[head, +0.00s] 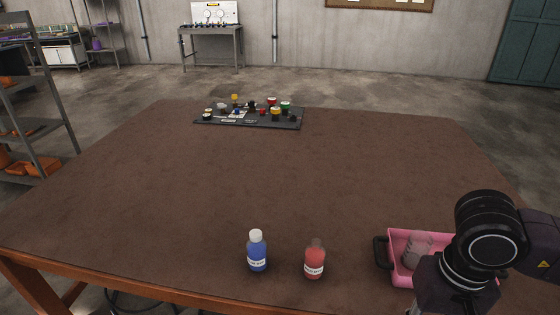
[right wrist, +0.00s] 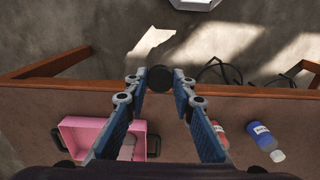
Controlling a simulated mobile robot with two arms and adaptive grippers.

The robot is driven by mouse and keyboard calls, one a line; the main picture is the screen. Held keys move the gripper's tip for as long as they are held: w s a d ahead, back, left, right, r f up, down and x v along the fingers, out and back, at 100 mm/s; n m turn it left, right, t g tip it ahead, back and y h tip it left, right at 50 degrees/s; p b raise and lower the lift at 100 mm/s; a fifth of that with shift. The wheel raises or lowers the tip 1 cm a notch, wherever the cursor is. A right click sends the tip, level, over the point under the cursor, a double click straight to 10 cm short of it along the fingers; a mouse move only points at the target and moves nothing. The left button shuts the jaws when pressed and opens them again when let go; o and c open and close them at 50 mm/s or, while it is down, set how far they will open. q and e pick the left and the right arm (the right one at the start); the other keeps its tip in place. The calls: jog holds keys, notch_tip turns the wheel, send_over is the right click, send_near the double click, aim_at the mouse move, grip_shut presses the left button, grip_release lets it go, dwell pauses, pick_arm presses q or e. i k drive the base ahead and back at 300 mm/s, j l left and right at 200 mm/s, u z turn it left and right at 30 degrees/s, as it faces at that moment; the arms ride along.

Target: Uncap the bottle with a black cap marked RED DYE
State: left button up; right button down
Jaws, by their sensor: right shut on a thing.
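The red bottle (head: 315,263) stands upright near the table's front edge, with a white label too small to read surely. Its top shows an open-looking translucent neck and no black cap. It also shows in the right wrist view (right wrist: 219,130), partly hidden by a finger. My right gripper (right wrist: 160,80) is shut on a round black cap (right wrist: 160,77), held at the fingertips away from the bottle. In the head view my right arm is over the pink bin and its fingers are hidden. My left gripper is in neither view.
A blue bottle (head: 257,253) with a white cap stands just left of the red one. A pink bin (head: 394,246) with dark handles holds a clear greyish object (head: 418,248). A dark board (head: 212,123) with several small parts lies at the back. The table's middle is clear.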

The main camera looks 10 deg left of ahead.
aim_at(314, 254)
jog(key=i+u, duration=0.1)
jog(key=i, duration=1.05)
jog(key=i+u, duration=0.15)
jog(key=u, duration=1.45)
